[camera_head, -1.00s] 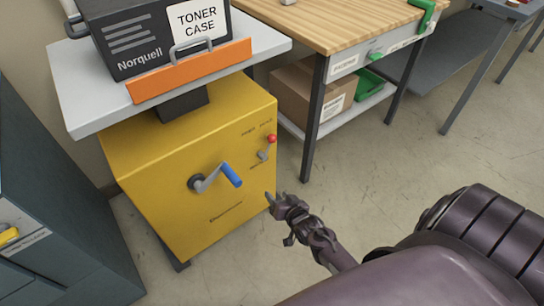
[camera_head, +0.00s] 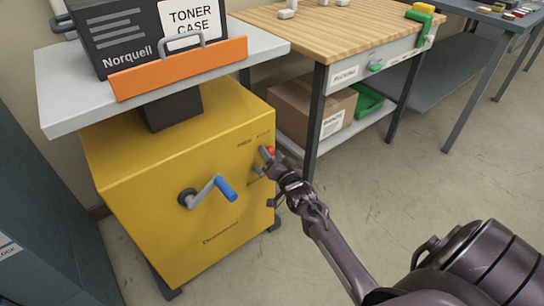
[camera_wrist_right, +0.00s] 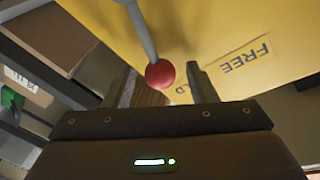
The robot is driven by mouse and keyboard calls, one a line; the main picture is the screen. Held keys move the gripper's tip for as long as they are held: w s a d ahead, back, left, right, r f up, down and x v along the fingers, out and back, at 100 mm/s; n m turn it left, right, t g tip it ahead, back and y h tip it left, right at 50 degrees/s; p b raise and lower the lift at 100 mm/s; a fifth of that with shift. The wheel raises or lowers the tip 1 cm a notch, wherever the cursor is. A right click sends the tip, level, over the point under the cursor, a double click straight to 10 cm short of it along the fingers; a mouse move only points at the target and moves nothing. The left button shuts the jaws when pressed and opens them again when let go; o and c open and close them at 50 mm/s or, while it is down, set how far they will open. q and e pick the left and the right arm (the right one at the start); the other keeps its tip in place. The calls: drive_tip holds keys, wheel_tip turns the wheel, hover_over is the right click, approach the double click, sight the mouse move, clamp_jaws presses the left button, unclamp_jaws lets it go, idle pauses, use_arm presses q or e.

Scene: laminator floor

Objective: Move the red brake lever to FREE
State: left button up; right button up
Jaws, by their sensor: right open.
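The red brake lever has a round red knob (camera_head: 271,150) on a short grey arm at the upper right of the yellow cabinet's front (camera_head: 165,165). My right gripper (camera_head: 268,156) is at the knob and partly hides it in the head view. In the right wrist view the red knob (camera_wrist_right: 160,74) lies between the two open fingers (camera_wrist_right: 160,88), with its grey rod running up. I cannot tell whether a finger touches it. The FREE label (camera_wrist_right: 245,58) is printed on the yellow panel right of the knob. A second label is partly hidden behind a finger. My left gripper is not in view.
A blue-handled crank (camera_head: 226,189) sticks out left of the lever. A grey top (camera_head: 70,100) carries the toner case (camera_head: 130,45) and an orange bar (camera_head: 180,68). A wooden workbench (camera_head: 310,35) stands close on the right. The floor in front is clear.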

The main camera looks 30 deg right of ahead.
drive_tip(key=shift+w, duration=0.2)
clamp_jaws()
